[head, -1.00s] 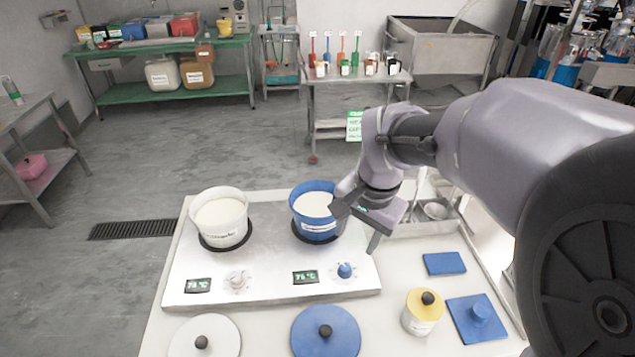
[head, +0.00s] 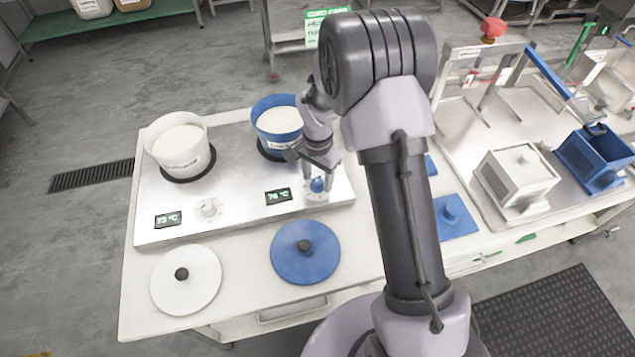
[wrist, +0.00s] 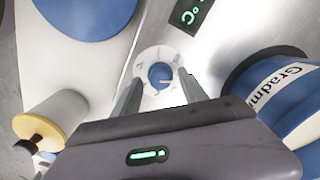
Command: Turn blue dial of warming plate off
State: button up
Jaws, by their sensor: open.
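The warming plate (head: 235,205) is a silver slab with a white pot on its left and a blue pot at its back right. Its blue dial (head: 318,184) is at the front right, beside a green display (head: 278,196). In the wrist view the blue dial (wrist: 160,76) lies between and just beyond my fingertips, on a pale marked ring. My gripper (head: 318,181) is open, its fingers on either side of the dial and pointing down at it. I cannot tell whether they touch it. The white dial (head: 208,207) is further left.
The blue pot (head: 278,123) stands close behind my gripper. A white lid (head: 186,285) and a blue lid (head: 306,258) lie in front of the plate. A white box (head: 515,180) and a blue box (head: 594,158) stand at the right.

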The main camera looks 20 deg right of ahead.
jog(key=shift+f, duration=0.5)
grip_shut()
